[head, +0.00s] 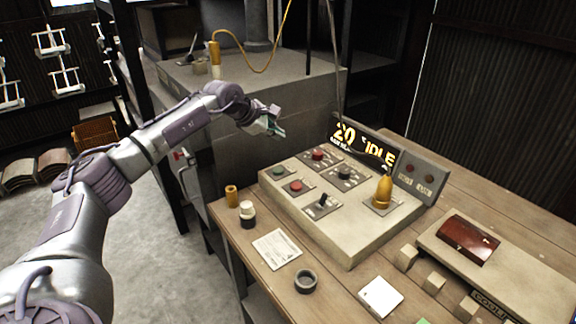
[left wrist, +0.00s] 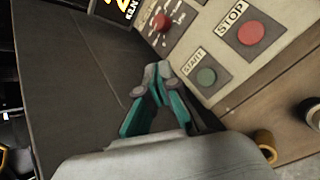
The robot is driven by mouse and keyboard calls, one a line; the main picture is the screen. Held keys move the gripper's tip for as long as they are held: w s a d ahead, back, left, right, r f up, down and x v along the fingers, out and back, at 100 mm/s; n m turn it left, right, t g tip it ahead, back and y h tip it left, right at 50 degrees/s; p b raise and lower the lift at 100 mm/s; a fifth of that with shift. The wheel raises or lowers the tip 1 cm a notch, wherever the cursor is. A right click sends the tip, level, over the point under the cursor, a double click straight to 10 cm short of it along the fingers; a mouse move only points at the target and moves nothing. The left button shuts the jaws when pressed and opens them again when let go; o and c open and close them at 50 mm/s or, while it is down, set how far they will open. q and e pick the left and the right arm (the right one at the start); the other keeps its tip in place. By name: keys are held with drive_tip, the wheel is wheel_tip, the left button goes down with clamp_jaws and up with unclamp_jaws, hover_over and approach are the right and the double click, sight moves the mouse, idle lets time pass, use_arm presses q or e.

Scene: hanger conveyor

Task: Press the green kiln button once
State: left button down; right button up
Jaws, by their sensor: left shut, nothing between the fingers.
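The green button (head: 278,172) is at the left corner of the beige control panel (head: 340,240) on the wooden bench. In the left wrist view the green button (left wrist: 207,76) has a START label and lies just right of my fingertips. My left gripper (head: 279,132) is shut and empty, above and behind the panel's left corner in the head view. The left gripper (left wrist: 157,72) also shows in the left wrist view, its teal fingers together; I see no contact with the button. My right gripper is not in view.
A red STOP button (left wrist: 251,32) is next to the green one. A grey cabinet (head: 245,160) stands behind.

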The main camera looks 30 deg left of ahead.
sight(276, 171)
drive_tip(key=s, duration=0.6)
use_arm(q)
drive_tip(key=f+b, duration=0.2)
drive_tip(key=f, duration=0.1)
drive_tip(key=shift+s+a, duration=0.1)
drive_tip(key=shift+s, duration=0.25)
wheel_tip(276, 171, down, 5)
drive_tip(key=b, duration=0.3)
drive_tip(key=shift+r+b, duration=0.15)
drive_tip(key=shift+b, duration=0.15)
drive_tip(key=shift+f+b, duration=0.3)
drive_tip(key=shift+f, duration=0.2)
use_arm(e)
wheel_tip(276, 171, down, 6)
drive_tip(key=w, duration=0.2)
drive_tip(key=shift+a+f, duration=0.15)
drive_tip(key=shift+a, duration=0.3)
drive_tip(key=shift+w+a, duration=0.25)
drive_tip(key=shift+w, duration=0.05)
use_arm(q)
drive_tip(key=shift+f, duration=0.4)
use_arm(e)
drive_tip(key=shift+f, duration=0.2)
